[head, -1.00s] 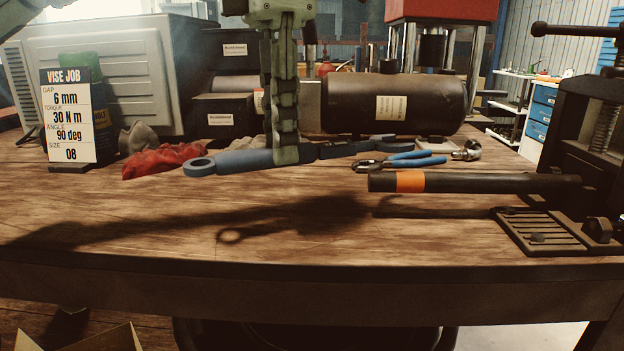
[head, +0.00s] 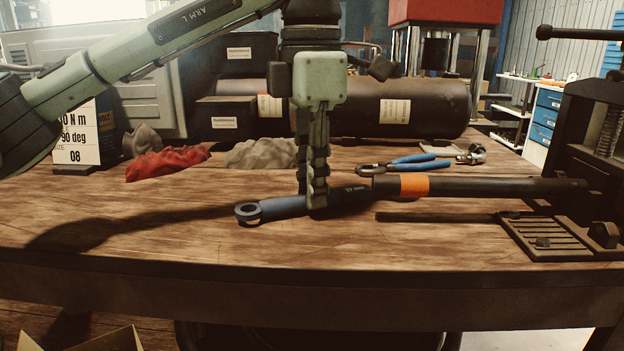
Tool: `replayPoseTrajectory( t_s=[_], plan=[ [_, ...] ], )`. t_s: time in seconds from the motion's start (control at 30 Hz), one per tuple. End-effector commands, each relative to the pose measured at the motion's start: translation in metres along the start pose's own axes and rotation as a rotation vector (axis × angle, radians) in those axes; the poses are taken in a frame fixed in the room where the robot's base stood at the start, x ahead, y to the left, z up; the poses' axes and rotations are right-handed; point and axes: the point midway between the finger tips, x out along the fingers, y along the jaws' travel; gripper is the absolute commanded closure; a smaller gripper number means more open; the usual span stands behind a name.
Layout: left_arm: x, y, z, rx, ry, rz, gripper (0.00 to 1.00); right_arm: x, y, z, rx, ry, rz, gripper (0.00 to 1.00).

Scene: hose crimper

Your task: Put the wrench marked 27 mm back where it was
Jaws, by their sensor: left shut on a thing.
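My left gripper (head: 318,200) points down over the middle of the table and is shut on the blue wrench (head: 278,208). The wrench's ring end (head: 247,213) points left and toward me; its shaft runs right to the dark bar with the orange band (head: 413,186). Small pale marking shows on the shaft but is too small to read. The wrench's far right end is not visible at the bar. The wrench is low over the wooden table (head: 180,235); I cannot tell whether it touches it. My right gripper is not in view.
The bar runs left from a dark vise (head: 590,150) at the right. Blue-handled pliers (head: 415,161), a red cloth (head: 165,161) and a grey cloth (head: 262,153) lie behind. A job sign (head: 75,150) stands left, partly behind my arm.

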Motion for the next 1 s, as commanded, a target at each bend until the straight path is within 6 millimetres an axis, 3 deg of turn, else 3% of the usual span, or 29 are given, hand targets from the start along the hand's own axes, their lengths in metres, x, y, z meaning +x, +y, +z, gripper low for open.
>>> replayPoseTrajectory(
  t_s=[0.13,0.17,0.3,0.7,0.87,1.0],
  plan=[
    [0.003,0.000,0.000,0.000,-0.001,0.000,1.00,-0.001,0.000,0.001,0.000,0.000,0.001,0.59],
    [0.003,0.000,0.000,0.000,0.000,0.000,0.79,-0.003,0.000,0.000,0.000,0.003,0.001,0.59],
    [0.003,0.000,0.000,0.000,0.000,0.000,0.62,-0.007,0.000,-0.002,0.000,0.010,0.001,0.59],
    [-0.004,0.000,0.000,0.000,-0.001,0.001,0.61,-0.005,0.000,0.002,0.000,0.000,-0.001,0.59],
    [-0.030,0.000,0.001,-0.001,-0.003,0.002,0.61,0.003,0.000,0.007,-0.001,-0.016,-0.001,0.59],
    [-0.064,0.001,0.000,-0.003,-0.002,0.005,0.61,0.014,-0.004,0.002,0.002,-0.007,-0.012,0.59]
  ],
)
